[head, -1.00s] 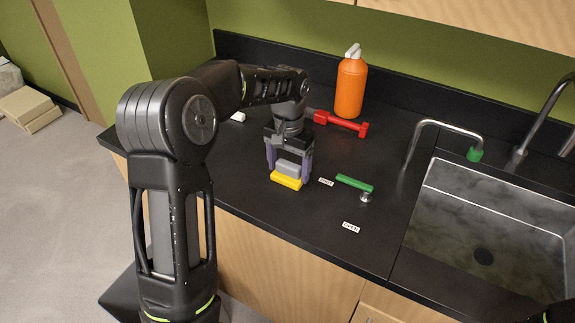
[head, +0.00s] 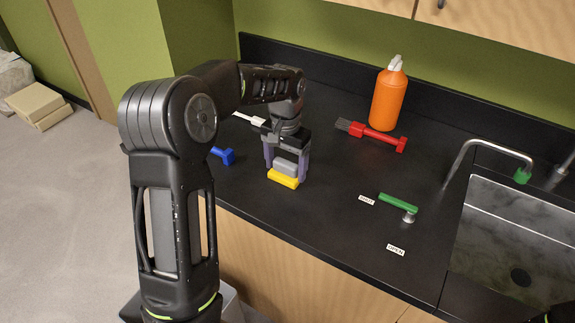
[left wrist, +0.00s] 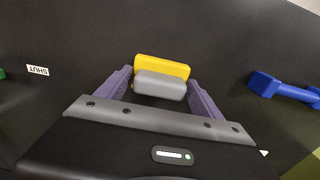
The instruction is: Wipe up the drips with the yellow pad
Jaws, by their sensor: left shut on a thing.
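The yellow pad (head: 283,179) has a grey grip block (head: 286,167) on top. My left gripper (head: 286,163) is shut on this grey block, one purple finger on each side, pointing down at the black counter. The pad is at or just above the counter surface; I cannot tell if it touches. In the left wrist view the yellow pad (left wrist: 162,67) shows beyond the grey block (left wrist: 160,86), between the fingers. I can make out no drips on the dark counter in either view. My right gripper is not in view.
A blue-handled tool (head: 223,155) and a white-handled tool (head: 249,118) lie left of the gripper. A red brush (head: 375,137) and orange bottle (head: 389,97) are behind right. A green lever (head: 398,201), small labels and the sink (head: 515,235) are right. Counter between pad and lever looks clear.

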